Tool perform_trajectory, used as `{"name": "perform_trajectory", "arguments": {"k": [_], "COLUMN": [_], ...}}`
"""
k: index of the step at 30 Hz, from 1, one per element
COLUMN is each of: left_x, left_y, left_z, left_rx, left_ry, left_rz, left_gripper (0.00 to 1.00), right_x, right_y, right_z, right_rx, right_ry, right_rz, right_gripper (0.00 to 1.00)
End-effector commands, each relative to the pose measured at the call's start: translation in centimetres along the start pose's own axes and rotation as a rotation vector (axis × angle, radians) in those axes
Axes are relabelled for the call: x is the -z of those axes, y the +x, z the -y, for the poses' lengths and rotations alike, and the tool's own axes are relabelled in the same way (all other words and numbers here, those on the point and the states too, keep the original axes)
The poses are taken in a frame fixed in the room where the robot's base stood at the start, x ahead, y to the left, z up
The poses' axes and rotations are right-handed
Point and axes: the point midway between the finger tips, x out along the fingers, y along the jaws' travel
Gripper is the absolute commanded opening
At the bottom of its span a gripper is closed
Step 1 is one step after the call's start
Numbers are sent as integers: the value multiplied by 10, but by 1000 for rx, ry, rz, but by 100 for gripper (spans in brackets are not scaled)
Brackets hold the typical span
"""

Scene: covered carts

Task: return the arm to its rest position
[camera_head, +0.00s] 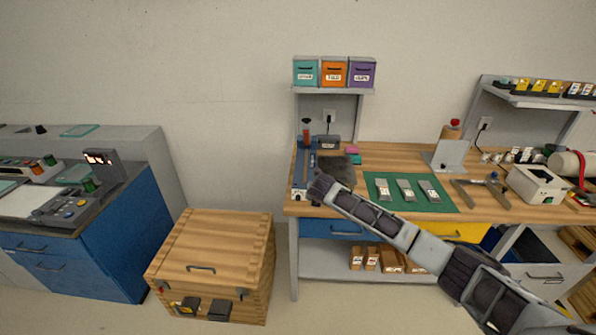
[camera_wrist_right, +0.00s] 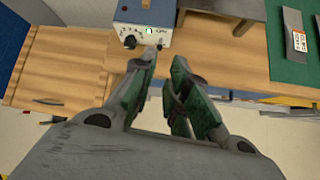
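My right arm (camera_head: 400,235) reaches in from the lower right in the head view, across the front of the workbench. Its far end is by the bench's front edge, near the grey device. In the right wrist view my right gripper (camera_wrist_right: 163,64) has its two green-padded fingers apart, with nothing between them. It points toward the bench edge, just below the small device with the green light (camera_wrist_right: 147,32). My left arm and left gripper are in neither view.
The wooden workbench (camera_head: 395,155) holds a green mat (camera_head: 412,207) with several grey pieces, a metal bracket (camera_head: 484,192) and a white machine (camera_head: 536,183). A wooden crate (camera_head: 213,250) stands left of it. Farther left is a blue cabinet (camera_head: 110,235). Floor shows between them.

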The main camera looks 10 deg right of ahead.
Motion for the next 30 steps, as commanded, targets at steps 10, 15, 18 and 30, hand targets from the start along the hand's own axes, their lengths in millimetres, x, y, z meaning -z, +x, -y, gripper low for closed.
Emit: {"name": "perform_trajectory", "arguments": {"k": [10,15,18,30], "left_x": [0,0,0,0], "left_y": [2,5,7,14], "left_z": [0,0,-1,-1], "left_rx": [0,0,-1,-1], "left_ry": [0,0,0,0], "left_rz": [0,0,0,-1], "left_gripper": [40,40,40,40], "right_x": [29,71,101,242], "right_y": [23,53,71,128], "right_z": [11,29,42,108], "right_rx": [0,5,14,101], "right_ry": [122,302,424,907], "right_rz": [-30,-70,-97,-190], "right_gripper": [16,16,16,16]}}
